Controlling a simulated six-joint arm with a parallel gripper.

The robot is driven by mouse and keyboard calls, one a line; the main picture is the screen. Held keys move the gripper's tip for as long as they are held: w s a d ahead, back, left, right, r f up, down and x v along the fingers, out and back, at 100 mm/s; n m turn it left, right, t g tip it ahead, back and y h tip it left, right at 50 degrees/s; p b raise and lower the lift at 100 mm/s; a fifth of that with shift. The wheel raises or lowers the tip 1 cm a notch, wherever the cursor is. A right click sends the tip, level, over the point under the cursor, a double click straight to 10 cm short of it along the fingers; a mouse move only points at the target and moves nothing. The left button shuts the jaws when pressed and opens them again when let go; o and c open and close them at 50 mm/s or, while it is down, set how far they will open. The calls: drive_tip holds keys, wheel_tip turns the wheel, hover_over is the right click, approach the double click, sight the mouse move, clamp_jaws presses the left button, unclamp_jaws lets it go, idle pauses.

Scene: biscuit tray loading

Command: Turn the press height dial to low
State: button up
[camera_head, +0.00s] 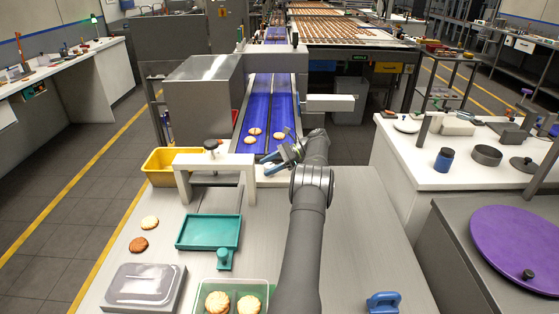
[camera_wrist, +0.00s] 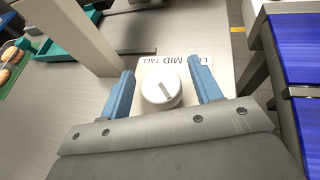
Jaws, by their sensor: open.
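The white round dial (camera_wrist: 160,90) sits on a pale plate in the wrist view, with a grey bar mark slanting across its face. Labels LOW, MID and TALL are printed along the plate's far edge; the LOW label is partly covered by the right finger. My gripper (camera_wrist: 161,68) is open, one blue finger on each side of the dial, with gaps visible between fingers and dial. In the head view my gripper (camera_head: 278,158) is low beside the white press frame (camera_head: 246,178), and the dial is mostly hidden behind it.
A yellow bin (camera_head: 160,178) stands left of the press. A teal tray (camera_head: 208,232), loose biscuits (camera_head: 138,244), a clear-lidded box (camera_head: 145,284) and a blue-handled tool (camera_head: 383,302) lie on the table. The blue conveyor (camera_head: 258,105) carries biscuits behind. The table's right side is mostly clear.

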drive_tip(key=shift+r+m+t, duration=0.1)
drive_tip(key=shift+m+t, duration=0.2)
drive_tip(key=shift+t, duration=0.1)
